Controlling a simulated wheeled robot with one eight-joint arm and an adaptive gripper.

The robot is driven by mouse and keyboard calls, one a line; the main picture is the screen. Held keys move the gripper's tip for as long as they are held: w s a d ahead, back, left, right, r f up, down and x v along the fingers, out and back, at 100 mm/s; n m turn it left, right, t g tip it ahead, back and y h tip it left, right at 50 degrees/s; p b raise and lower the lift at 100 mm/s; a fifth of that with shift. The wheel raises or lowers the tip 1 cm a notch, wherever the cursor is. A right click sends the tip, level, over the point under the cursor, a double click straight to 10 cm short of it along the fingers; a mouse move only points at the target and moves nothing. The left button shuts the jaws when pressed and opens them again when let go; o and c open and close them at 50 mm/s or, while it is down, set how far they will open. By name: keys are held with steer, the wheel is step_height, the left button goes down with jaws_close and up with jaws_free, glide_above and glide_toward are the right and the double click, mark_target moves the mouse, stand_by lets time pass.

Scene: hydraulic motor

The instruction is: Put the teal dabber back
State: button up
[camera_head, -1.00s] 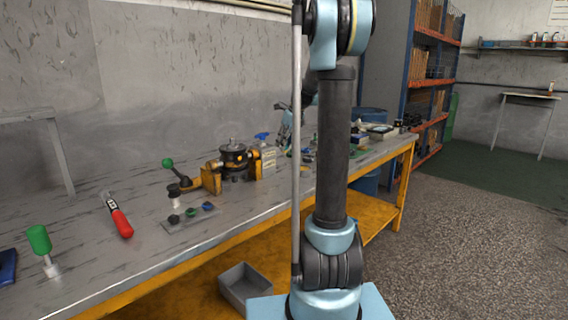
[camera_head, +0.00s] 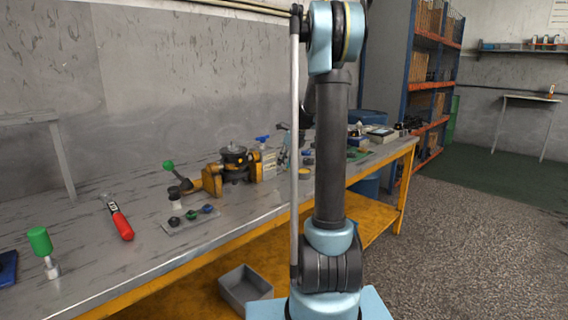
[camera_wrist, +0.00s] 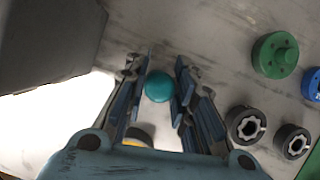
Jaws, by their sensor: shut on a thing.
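The teal dabber shows in the wrist view as a round teal top (camera_wrist: 158,87) between the fingers of my gripper (camera_wrist: 160,80). The fingers are closed in on it from both sides; the dabber's lower part is hidden. In the head view my arm column hides the gripper and the dabber. I cannot tell whether the dabber touches the surface below it.
In the wrist view, a green knob (camera_wrist: 275,55), a blue one (camera_wrist: 312,85) and two dark sockets (camera_wrist: 245,125) lie to the right; a grey block (camera_wrist: 50,40) fills the upper left. The bench (camera_head: 150,245) holds a motor (camera_head: 236,160) and a red-handled tool (camera_head: 120,222).

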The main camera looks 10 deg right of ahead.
steer(key=o, duration=1)
steer(key=shift+c, duration=0.2)
steer(key=v, duration=1.2)
steer(key=s+a+f+n, duration=0.1)
steer(key=s+n, duration=0.3)
steer(key=s, duration=0.4)
steer(key=s+a+f+n+h, duration=0.1)
steer(key=s+f+n, duration=0.2)
steer(key=s+n, duration=0.2)
steer(key=s+a+f+n, duration=0.2)
steer(key=s+n, duration=0.3)
steer(key=s, duration=0.6)
steer(key=shift+f+g+h, duration=0.1)
steer(key=shift+g+h, duration=0.2)
steer(key=s+f+n+h, duration=0.1)
steer(key=s+f+n, duration=1.2)
steer(key=s, duration=0.4)
steer(key=shift+d+f+h, duration=0.15)
steer(key=shift+f+h, duration=0.1)
steer(key=shift+h, duration=0.05)
